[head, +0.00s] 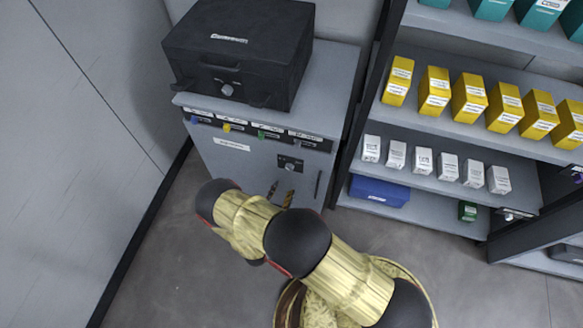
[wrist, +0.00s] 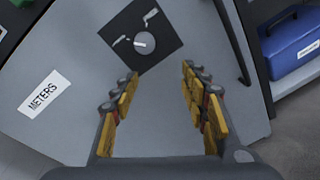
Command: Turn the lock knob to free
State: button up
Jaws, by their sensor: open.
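The lock knob (wrist: 145,42) is a small round grey knob on a dark square plate (wrist: 125,22), with light marks beside it. In the head view the knob (head: 290,167) is on the upper front of the grey cabinet (head: 228,165). My gripper (wrist: 157,78) is open and empty, its yellow-padded fingers pointing toward the plate. The knob lies beyond the fingertips, slightly left of the middle of the gap, and is not gripped. In the head view my gripper (head: 280,195) is just below the plate. The exact gap to the cabinet front is unclear.
A black case (head: 240,50) with its own knob stands on the cabinet. A vertical handle (head: 318,184) is right of the plate; a METERS label (wrist: 44,93) is left. Shelves with yellow boxes (head: 470,98) and a blue case (head: 380,190) stand at right.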

aim_at(289, 170)
jog(key=shift+w+d+r+n+t+b, duration=0.2)
jog(key=shift+w+d+r+n+b, duration=0.25)
jog(key=shift+w, duration=0.8)
jog(key=shift+w+d+r+n+t+b, duration=0.25)
jog(key=shift+w+d+r+n, duration=0.3)
jog(key=shift+w, duration=0.65)
jog(key=shift+w+d+r+n+t+b, duration=0.15)
jog(key=shift+w+d+r+n+b, duration=0.3)
jog(key=shift+w, duration=0.8)
jog(key=shift+c, duration=1.1)
jog(key=c, duration=0.9)
